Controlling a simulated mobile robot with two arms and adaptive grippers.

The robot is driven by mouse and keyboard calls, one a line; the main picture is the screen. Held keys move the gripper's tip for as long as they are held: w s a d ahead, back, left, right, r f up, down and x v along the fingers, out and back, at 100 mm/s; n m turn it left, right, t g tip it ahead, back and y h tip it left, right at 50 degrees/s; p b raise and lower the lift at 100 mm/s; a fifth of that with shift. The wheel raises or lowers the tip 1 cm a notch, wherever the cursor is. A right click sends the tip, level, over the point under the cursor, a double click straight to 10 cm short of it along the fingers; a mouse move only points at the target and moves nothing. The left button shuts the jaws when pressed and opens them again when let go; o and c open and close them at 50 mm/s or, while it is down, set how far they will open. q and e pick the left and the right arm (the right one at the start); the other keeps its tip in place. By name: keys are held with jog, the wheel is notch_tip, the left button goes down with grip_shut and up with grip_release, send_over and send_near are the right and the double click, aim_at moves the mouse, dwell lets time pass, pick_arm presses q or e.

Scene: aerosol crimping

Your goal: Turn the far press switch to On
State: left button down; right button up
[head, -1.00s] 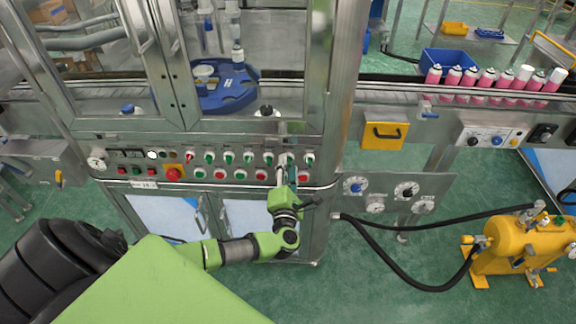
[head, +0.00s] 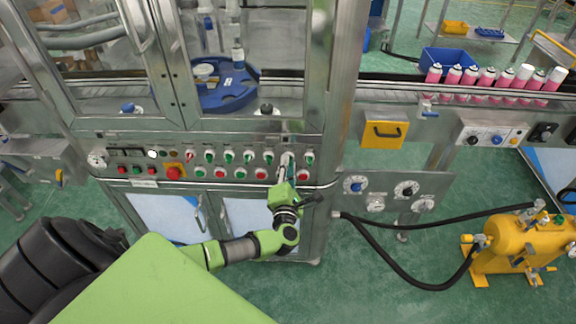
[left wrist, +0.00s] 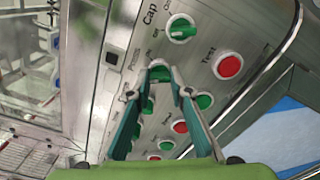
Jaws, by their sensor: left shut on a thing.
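My left gripper (head: 286,164) is at the right part of the control panel (head: 145,170) in the head view. It is shut on a switch knob, second from the right in the upper row. In the left wrist view the two fingertips (left wrist: 160,76) close around this green knob, which they partly hide. My right gripper is not in view.
Red and green buttons line the row below, among them a red Test button (left wrist: 229,66). A larger red button (head: 174,173) is at the left. The glass-doored machine rises above the panel. Pink cans (head: 470,76) stand on the conveyor; a yellow tank (head: 508,245) stands at the right.

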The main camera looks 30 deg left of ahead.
pick_arm(q)
jog(key=shift+s+f, duration=0.1)
jog(key=shift+m+p, duration=2.3)
jog(key=shift+m, duration=3.4)
jog(key=c, duration=1.8)
grip_release()
jog(key=shift+c, duration=0.2)
